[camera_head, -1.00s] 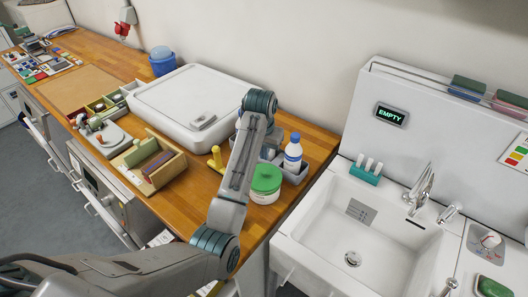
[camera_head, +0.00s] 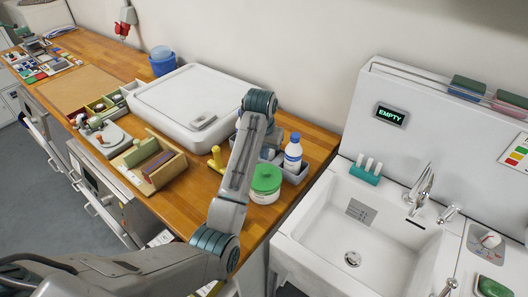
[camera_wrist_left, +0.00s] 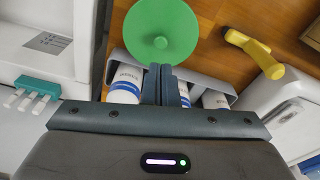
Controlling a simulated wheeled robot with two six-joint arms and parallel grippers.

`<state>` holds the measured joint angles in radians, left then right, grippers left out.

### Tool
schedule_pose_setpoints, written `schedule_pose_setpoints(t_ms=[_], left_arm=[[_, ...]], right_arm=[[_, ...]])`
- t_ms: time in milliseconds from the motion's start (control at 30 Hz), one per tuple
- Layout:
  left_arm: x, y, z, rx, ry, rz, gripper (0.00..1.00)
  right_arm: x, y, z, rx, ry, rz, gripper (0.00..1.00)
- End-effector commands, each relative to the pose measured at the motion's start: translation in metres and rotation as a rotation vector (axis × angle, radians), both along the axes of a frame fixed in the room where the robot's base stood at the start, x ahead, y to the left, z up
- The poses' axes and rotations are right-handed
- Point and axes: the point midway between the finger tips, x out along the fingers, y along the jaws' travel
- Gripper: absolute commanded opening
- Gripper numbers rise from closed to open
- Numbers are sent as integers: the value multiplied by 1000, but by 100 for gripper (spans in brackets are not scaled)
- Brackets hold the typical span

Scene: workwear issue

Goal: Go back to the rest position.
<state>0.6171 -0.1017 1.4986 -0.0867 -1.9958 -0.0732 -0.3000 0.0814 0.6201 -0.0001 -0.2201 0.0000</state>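My left arm comes in from the left in the head view, bends up at its elbow and reaches over the wooden counter (camera_head: 190,205). My left gripper (camera_head: 272,141) hangs beyond the forearm, partly hidden by it, above a grey caddy (camera_head: 296,178). In the left wrist view its two dark fingers (camera_wrist_left: 158,84) are together, with nothing seen between them. White bottles (camera_wrist_left: 125,84) stand in the caddy behind the fingers. My right gripper is in neither view.
A white lidded box (camera_head: 185,100) lies behind, a wooden tray (camera_head: 170,172) to the left. The sink (camera_head: 375,225) is at the right.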

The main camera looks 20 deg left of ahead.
Motion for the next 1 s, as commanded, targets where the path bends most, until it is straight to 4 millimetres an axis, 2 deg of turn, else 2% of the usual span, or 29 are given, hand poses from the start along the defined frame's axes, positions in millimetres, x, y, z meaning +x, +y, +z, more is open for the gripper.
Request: schedule_pose_setpoints(t_ms=[1000], left_arm=[[0, 0, -27, 0, 1, 0, 0]], right_arm=[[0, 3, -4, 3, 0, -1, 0]])
